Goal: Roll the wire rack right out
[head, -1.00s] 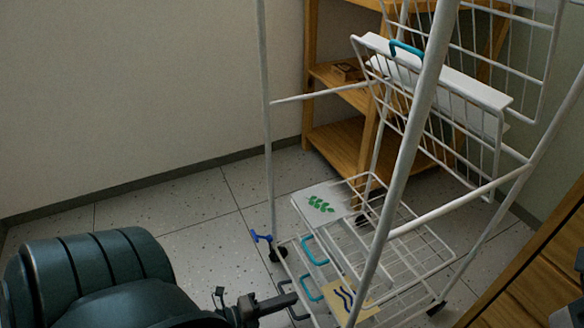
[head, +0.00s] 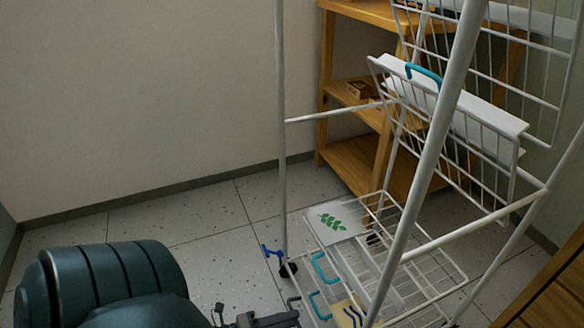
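The white wire rack (head: 432,143) stands upright on casters at the right of the head view. Its upper shelves are tilted up, and one has a teal handle (head: 424,74). Its lower shelves hold a card with a green leaf print (head: 339,221) and a card with dark wavy lines (head: 350,312). A blue caster lever (head: 273,251) shows at the near-left foot. My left gripper (head: 290,312) is low, beside the rack's lower left side. Its fingers are partly cut off by the bottom edge, and contact with the rack cannot be told. My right gripper is out of view.
A wooden shelf unit (head: 347,154) stands behind the rack against the wall. A wooden cabinet (head: 562,287) stands at the lower right, close to the rack. The speckled tile floor (head: 195,255) left of the rack is clear up to the wall.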

